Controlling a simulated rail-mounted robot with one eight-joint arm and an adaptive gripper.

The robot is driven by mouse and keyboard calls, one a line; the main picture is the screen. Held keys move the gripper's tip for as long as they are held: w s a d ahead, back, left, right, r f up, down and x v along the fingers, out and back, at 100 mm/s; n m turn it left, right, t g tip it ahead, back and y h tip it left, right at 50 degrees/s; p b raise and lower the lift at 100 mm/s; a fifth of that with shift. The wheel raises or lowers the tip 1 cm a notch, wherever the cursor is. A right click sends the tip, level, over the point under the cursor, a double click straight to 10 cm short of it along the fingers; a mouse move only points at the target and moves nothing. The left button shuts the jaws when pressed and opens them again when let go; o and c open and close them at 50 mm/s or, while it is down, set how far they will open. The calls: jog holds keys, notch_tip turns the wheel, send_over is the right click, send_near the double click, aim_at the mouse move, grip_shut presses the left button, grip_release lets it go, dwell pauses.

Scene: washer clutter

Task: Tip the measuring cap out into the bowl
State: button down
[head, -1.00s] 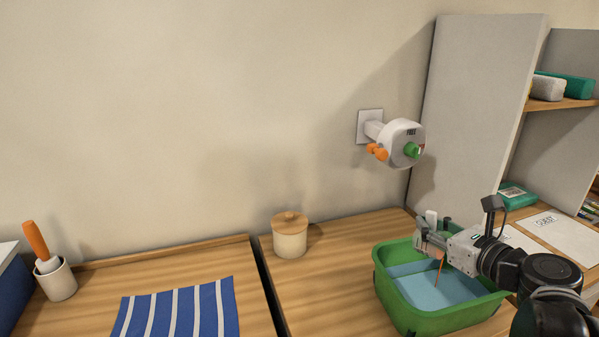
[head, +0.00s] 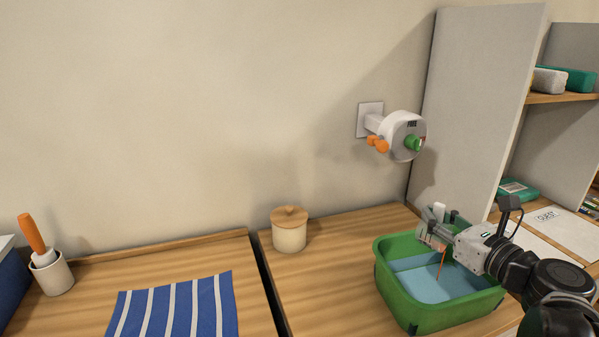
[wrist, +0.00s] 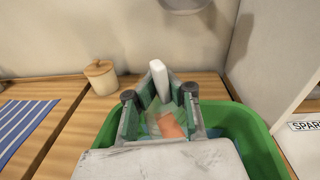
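My gripper (head: 436,228) is over the left-back part of the green bowl-like basin (head: 393,302), which has a light blue inside. In the wrist view my gripper (wrist: 160,92) has its fingers closed in on a narrow white piece (wrist: 158,78), seemingly the measuring cap. The white piece (head: 439,211) stands up beyond the fingertips. A thin orange streak (head: 442,264) hangs below the gripper over the basin. An orange patch (wrist: 171,126) shows between the fingers in the wrist view; I cannot tell whether it is liquid or solid. The cap's mouth is hidden.
A lidded cream jar (head: 289,233) stands left of the basin. A grey panel (head: 470,110) rises behind it, and a white wall fixture (head: 402,138) juts out above. A striped blue cloth (head: 178,308) lies at left. The wood between jar and basin is clear.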

jog(key=shift+s+d+r+t+b, duration=0.2)
jog(key=shift+s+t+b, duration=0.05)
jog(key=shift+t+b, duration=0.3)
jog(key=shift+s+d+r+m+t+y+b, duration=0.15)
jog(key=shift+s+d+m+t+y+b, duration=0.3)
jog(key=shift+b, duration=0.75)
jog(key=shift+w+a+r+p, duration=0.2)
jog(key=shift+w+a+p, duration=0.1)
jog(key=shift+p, duration=0.4)
jog(key=shift+w+a+n+g+h+p, duration=0.15)
jog(key=shift+n+g+h+p, duration=0.1)
jog(key=shift+g+p, duration=0.15)
jog(key=shift+f, duration=0.35)
jog(key=shift+w, duration=0.1)
